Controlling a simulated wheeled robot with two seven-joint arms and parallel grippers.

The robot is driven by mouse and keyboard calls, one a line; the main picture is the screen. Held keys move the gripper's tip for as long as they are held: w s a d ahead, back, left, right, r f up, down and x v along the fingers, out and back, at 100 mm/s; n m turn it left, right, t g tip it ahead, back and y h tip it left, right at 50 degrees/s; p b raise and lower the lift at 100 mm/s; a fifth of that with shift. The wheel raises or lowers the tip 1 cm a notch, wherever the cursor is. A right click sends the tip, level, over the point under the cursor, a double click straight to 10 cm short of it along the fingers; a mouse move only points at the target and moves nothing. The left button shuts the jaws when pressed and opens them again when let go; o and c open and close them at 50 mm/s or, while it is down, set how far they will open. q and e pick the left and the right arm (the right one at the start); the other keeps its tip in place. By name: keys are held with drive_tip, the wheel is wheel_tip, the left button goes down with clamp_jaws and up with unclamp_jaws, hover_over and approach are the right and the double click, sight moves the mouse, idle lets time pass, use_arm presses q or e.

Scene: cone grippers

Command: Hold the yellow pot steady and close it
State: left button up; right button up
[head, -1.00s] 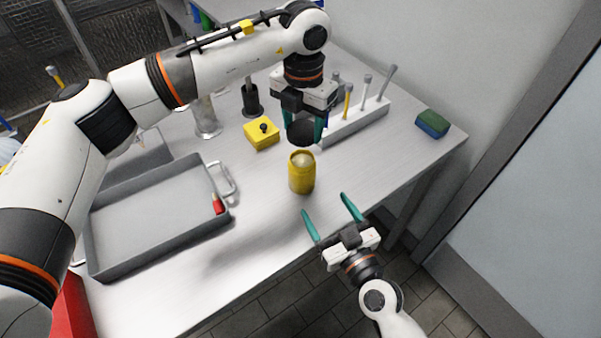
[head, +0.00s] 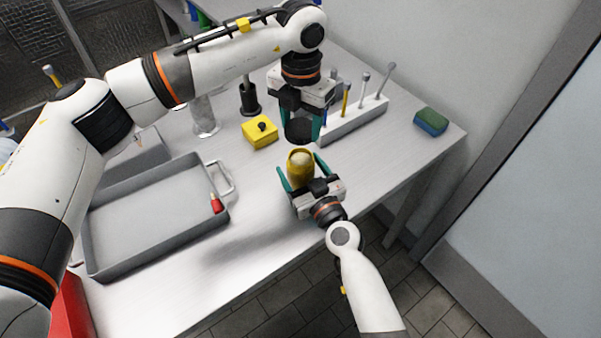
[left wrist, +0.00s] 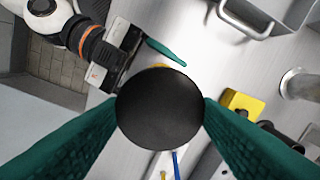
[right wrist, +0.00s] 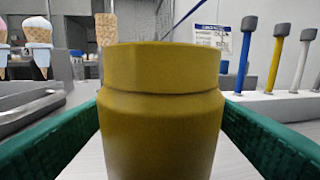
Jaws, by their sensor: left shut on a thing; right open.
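The yellow pot (head: 300,168) stands upright and open on the table, with pale contents showing at its mouth. It fills the middle of the right wrist view (right wrist: 162,115). My right gripper (head: 301,172) is open, with one green finger on each side of the pot; I cannot see contact. My left gripper (head: 302,125) is shut on a round black lid (head: 300,130), held above and slightly behind the pot. The lid (left wrist: 160,110) sits between the green fingers in the left wrist view and hides nearly all of the pot there.
A yellow block with a black knob (head: 260,132) sits behind the pot. A white rack (head: 352,125) with upright tools and a green-blue sponge (head: 431,122) are at right. Table is clear around the pot.

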drive_tip(key=c, duration=1.5)
use_arm(q)
hover_over(301, 161)
drive_tip(key=shift+f, duration=2.5)
drive_tip(key=shift+f, duration=0.1)
drive_tip(key=shift+f, duration=0.8)
drive_tip(key=shift+f, duration=0.55)
